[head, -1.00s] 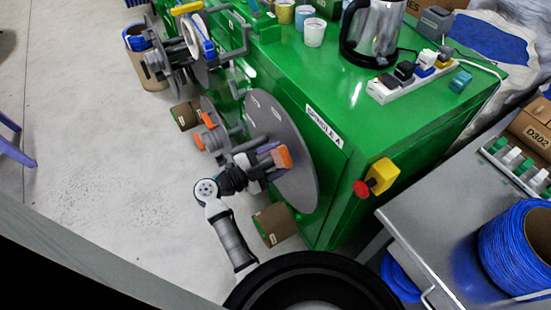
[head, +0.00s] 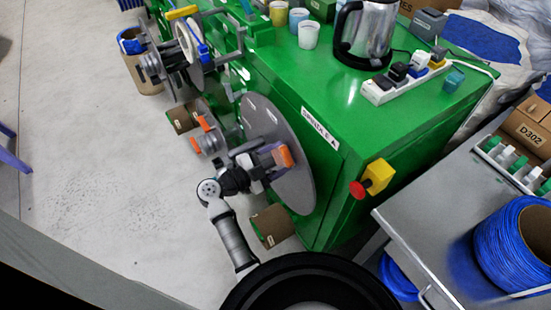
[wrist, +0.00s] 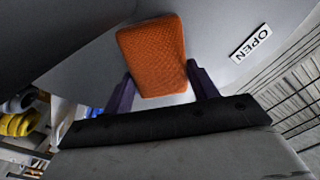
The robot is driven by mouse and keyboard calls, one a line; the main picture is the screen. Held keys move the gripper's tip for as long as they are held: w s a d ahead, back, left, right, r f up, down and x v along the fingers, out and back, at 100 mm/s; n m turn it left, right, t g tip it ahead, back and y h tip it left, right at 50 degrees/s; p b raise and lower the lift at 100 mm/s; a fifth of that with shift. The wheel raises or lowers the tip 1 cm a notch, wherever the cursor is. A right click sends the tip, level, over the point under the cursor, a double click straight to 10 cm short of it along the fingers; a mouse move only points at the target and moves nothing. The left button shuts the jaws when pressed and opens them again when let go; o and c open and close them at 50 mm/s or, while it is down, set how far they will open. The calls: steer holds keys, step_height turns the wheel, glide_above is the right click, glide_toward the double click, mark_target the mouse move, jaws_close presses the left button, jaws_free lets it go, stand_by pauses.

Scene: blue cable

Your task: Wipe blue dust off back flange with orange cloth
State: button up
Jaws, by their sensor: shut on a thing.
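The orange cloth (wrist: 153,55) is a folded pad between the two purple fingers of my gripper (wrist: 160,90) in the wrist view. My gripper is shut on it. In the head view the orange cloth (head: 285,156) is at the tip of my gripper (head: 272,160), close against the large grey disc flange (head: 297,190) on the green machine's side. I cannot tell whether the cloth touches the flange. In the wrist view a grey flange surface (wrist: 215,30) lies behind the cloth, with a white OPEN label (wrist: 251,43). I see no blue dust on the visible part.
The green machine (head: 300,90) has a SPINDLE A label and a red stop button (head: 357,189) on a yellow box. A cardboard box (head: 272,226) stands on the floor below the flange. A grey cart (head: 440,215) with a blue cable spool (head: 515,245) is at right.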

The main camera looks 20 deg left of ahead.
mark_target(287, 167)
steer(key=shift+w+d, duration=0.15)
steer(key=shift+w, duration=0.05)
steer(key=shift+s+d+r+p, duration=0.15)
steer(key=shift+s+d+p, duration=0.25)
steer(key=shift+d+p, duration=0.25)
steer(key=shift+s+d+p, duration=1)
steer(key=shift+d+p, duration=0.05)
steer(key=shift+d, duration=0.25)
steer(key=shift+s+d+p, duration=0.95)
steer(key=shift+d+p, duration=0.1)
steer(key=shift+d, duration=0.2)
steer(key=shift+w+a, duration=0.65)
steer(key=shift+a, duration=0.25)
steer(key=shift+w+a, duration=0.6)
steer(key=shift+a, duration=0.25)
steer(key=shift+w+a+b, duration=0.35)
steer(key=shift+w+a, duration=0.8)
steer(key=shift+a, duration=0.25)
